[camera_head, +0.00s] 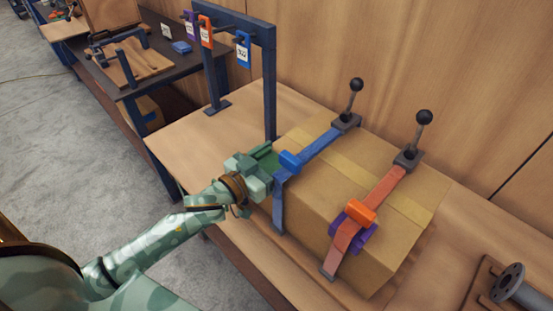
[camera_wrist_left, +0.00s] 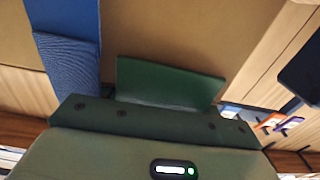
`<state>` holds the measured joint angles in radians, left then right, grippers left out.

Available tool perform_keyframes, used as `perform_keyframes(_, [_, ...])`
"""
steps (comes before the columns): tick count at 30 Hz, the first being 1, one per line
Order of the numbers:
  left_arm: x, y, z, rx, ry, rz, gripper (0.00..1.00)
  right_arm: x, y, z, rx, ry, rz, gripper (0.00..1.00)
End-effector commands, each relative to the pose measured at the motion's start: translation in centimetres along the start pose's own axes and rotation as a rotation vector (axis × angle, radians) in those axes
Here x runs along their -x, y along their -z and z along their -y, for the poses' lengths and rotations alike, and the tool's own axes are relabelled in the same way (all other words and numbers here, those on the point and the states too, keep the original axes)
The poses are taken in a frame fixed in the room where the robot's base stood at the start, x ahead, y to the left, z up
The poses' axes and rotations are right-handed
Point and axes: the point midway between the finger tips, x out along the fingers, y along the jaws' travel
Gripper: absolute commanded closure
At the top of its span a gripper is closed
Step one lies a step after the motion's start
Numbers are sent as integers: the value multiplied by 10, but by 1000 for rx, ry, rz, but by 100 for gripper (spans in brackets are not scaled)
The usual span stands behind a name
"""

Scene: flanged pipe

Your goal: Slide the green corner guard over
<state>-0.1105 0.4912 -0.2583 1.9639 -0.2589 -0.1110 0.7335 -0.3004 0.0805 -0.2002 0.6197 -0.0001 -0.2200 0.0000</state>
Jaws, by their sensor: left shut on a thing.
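The green corner guard (camera_head: 268,156) is at the upper left edge of the cardboard box (camera_head: 318,205), just left of the blue strap (camera_head: 318,145). My left gripper (camera_head: 256,170) is shut on the guard, and its hand hides part of it. In the left wrist view the guard (camera_wrist_left: 168,82) shows as a flat green plate beyond my dark green gripper (camera_wrist_left: 155,118), close beside the blue strap (camera_wrist_left: 68,55). A small blue piece (camera_head: 290,160) sits on that strap at the box edge. My right gripper is not in view.
An orange strap (camera_head: 384,186) with an orange piece (camera_head: 361,211) crosses the box, with a purple guard (camera_head: 350,232) at the edge beneath it. Two black-knobbed levers (camera_head: 355,86) (camera_head: 424,117) stand behind. A rack (camera_head: 268,75) holds tags. A flanged pipe (camera_head: 508,280) lies at right.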

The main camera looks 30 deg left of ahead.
Motion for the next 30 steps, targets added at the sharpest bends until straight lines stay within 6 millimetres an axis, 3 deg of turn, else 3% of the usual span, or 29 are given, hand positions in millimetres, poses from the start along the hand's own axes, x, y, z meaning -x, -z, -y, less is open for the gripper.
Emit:
perform_keyframes(15, [-1, -1, 5, -1, 0, 1, 59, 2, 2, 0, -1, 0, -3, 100])
perform_keyframes(16, [-1, -1, 5, -1, 0, 1, 31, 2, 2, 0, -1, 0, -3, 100])
perform_keyframes(18, [-1, -1, 5, -1, 0, 1, 12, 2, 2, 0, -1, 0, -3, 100])
perform_keyframes(30, [6, -1, 5, 0, 0, 2, 11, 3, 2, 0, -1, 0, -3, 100])
